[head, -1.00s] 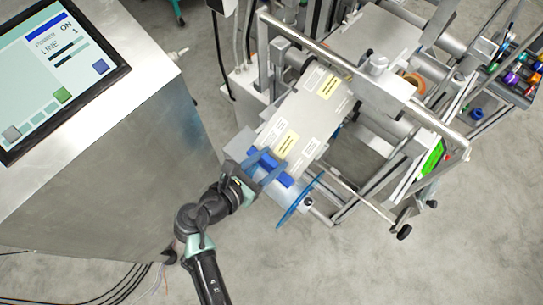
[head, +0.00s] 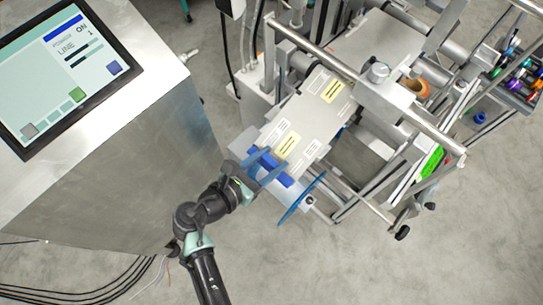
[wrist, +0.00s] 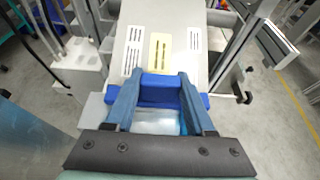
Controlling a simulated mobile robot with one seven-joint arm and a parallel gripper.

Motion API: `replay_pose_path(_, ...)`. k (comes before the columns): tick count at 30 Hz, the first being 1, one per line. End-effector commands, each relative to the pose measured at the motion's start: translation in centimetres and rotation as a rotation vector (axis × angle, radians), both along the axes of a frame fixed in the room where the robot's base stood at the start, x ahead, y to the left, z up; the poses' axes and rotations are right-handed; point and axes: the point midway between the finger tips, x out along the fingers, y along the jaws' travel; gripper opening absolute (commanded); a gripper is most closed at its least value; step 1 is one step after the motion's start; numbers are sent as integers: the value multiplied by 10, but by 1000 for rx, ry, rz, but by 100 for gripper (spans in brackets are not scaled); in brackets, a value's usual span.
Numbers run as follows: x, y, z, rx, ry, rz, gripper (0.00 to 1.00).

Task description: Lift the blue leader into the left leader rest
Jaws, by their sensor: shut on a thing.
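The blue leader (head: 268,166) is a dark blue bar across the near end of the pale labelled web (head: 309,117) on the machine. In the wrist view, the leader (wrist: 158,94) lies crosswise between the two blue-grey fingers, with one end sticking out past the right finger. My gripper (head: 275,158) is shut on the leader, and the gripper (wrist: 161,82) is also seen from behind in the wrist view. The web runs away from the leader up the machine. I cannot clearly make out the left leader rest.
A steel cabinet with a touch screen (head: 70,75) stands at the left, close to my arm. A steel cross bar (head: 313,47) spans the machine above the web. Bare floor lies in front.

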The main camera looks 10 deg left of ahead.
Motion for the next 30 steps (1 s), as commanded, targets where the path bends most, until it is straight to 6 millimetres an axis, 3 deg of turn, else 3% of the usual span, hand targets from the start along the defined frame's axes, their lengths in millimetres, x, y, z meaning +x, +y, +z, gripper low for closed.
replay_pose_path(30, -17, 12, 39, -1, 1, 1, 0)
